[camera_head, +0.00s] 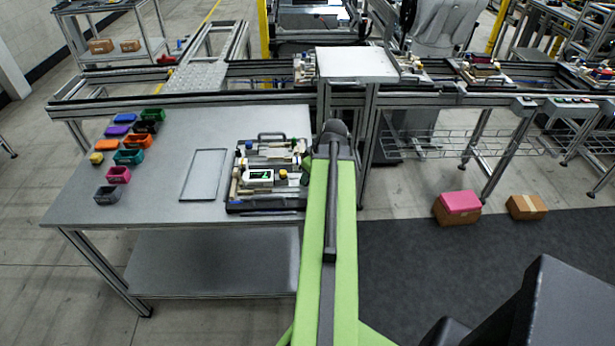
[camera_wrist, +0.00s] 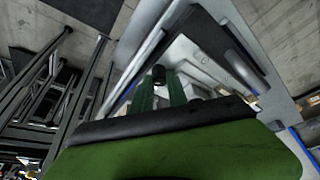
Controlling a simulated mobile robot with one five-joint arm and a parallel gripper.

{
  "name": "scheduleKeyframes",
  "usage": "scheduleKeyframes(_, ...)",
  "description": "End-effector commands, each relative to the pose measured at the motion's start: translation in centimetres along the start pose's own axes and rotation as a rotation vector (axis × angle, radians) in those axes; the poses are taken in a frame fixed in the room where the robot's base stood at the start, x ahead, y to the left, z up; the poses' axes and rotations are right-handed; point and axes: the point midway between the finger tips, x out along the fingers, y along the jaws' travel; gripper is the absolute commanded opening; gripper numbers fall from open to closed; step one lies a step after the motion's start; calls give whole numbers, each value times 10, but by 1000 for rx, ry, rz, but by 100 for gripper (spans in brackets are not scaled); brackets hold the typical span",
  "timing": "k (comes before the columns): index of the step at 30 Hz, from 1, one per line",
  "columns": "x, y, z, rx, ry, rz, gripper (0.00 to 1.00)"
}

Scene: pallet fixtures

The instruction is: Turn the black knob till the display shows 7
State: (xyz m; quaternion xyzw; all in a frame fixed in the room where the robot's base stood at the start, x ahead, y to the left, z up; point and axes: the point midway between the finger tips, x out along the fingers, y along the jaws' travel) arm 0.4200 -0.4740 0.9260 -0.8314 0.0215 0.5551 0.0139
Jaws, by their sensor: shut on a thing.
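The fixture (camera_head: 238,207) stands on the grey table, just left of my green arm. Its small display (camera_head: 259,176) has a white frame and a dark screen with a green mark, too small to read for sure. In the wrist view, the black knob (camera_wrist: 158,73) shows between the tips of my gripper (camera_wrist: 159,80). The two dark green fingers are shut on it. In the head view my arm hides the knob and my gripper.
An empty grey tray (camera_head: 204,174) lies left of the fixture. Several coloured bins, such as a pink bin (camera_head: 118,175), stand further left. A conveyor frame (camera_head: 250,88) runs behind the table.

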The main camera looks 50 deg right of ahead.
Motion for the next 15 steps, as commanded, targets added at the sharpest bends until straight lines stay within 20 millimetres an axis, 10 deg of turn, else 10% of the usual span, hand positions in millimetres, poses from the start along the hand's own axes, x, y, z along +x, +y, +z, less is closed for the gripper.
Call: scheduleKeyframes(15, 0, -1, 0, 43, -1, 16, 0)
